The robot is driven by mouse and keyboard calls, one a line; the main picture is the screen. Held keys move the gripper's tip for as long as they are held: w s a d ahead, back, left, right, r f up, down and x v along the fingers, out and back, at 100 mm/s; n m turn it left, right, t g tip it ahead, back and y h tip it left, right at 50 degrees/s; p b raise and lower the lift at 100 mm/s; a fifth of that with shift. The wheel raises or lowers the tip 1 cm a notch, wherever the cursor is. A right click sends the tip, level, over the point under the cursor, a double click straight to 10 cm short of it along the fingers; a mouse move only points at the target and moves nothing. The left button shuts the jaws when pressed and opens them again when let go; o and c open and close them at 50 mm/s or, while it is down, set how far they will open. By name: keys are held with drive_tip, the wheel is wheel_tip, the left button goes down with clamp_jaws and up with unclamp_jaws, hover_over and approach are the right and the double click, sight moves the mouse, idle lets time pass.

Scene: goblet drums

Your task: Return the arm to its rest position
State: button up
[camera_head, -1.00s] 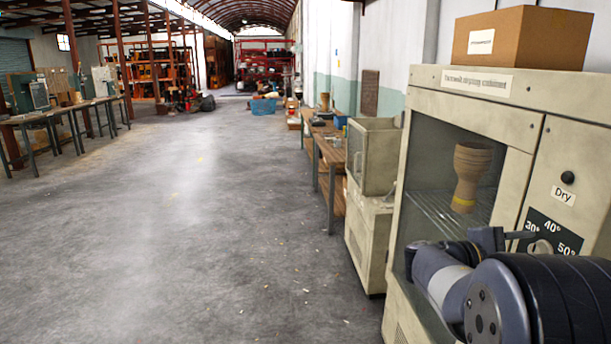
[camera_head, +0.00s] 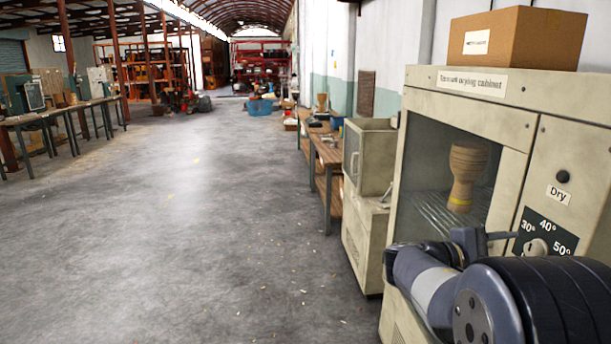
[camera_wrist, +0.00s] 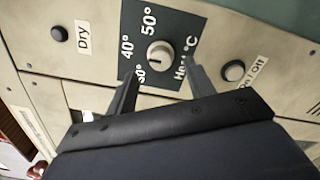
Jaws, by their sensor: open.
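My gripper (camera_wrist: 163,78) is open and empty in the wrist view. Its two fingers are spread in front of the cream drying cabinet's control panel, below and to either side of the pale temperature dial (camera_wrist: 160,53). The left finger partly covers the 30° mark. In the head view my arm crosses the lower right, and a gripper finger (camera_head: 502,236) shows just left of the dial (camera_head: 537,248). The gap to the panel is hard to judge. A brown goblet-shaped drum (camera_head: 466,176) stands upright inside the drying cabinet (camera_head: 470,102), behind its opening.
The Dry button (camera_wrist: 58,34) and On/Off button (camera_wrist: 232,70) flank the dial. A cardboard box (camera_head: 520,38) sits on top of the cabinet. A smaller cabinet (camera_head: 369,160) and a wooden workbench (camera_head: 327,160) stand beyond it. The concrete floor (camera_head: 190,220) at left is clear.

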drive_tip(key=a, duration=0.7)
drive_tip(key=d, duration=1.1)
drive_tip(key=shift+w+d+r+p, duration=0.15)
drive_tip(key=shift+r+p, duration=0.15)
drive_tip(key=shift+p, duration=0.4)
drive_tip(key=n+p, duration=0.5)
drive_tip(key=p, duration=0.4)
drive_tip(key=shift+n, duration=0.3)
drive_tip(key=n+p, duration=0.6)
drive_tip(key=p, duration=0.5)
drive_tip(key=shift+w, duration=0.1)
drive_tip(key=b, duration=0.3)
approach(531, 247)
drive_tip(key=shift+w+a+f, duration=0.1)
drive_tip(key=shift+a+f, duration=0.1)
drive_tip(key=shift+a, duration=0.65)
